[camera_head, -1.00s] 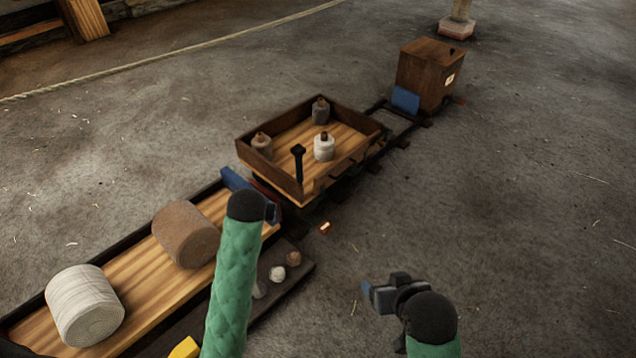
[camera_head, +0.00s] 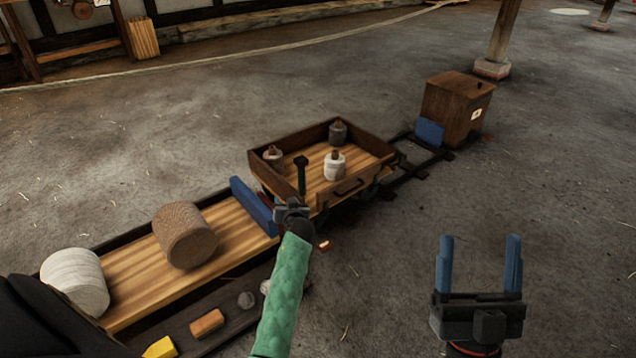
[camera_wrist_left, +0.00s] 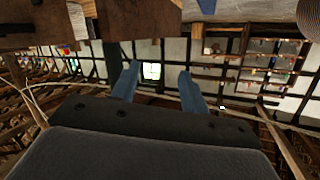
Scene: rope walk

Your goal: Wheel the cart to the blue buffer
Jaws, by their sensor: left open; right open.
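The cart (camera_head: 361,168) is an open wooden tray on a dark track, with several small spools inside. A black upright post (camera_head: 301,174) stands at its near side. A blue buffer block (camera_head: 430,132) sits on the track side of the brown box at the far end. Another blue block (camera_head: 254,206) stands at the cart's near end. My left gripper (camera_head: 291,207) is just below the post; its fingers are hard to see there, and I cannot tell if they touch it. In the left wrist view, its blue fingers (camera_wrist_left: 158,82) are apart and empty. My right gripper (camera_head: 479,262) is open and empty, right of the track.
A long wooden bench (camera_head: 130,272) with two large rolls lies at the near left. Its lower shelf holds a yellow piece (camera_head: 160,348) and small items. The brown box (camera_head: 460,104) closes the track's far end. A post (camera_head: 503,35) stands behind it.

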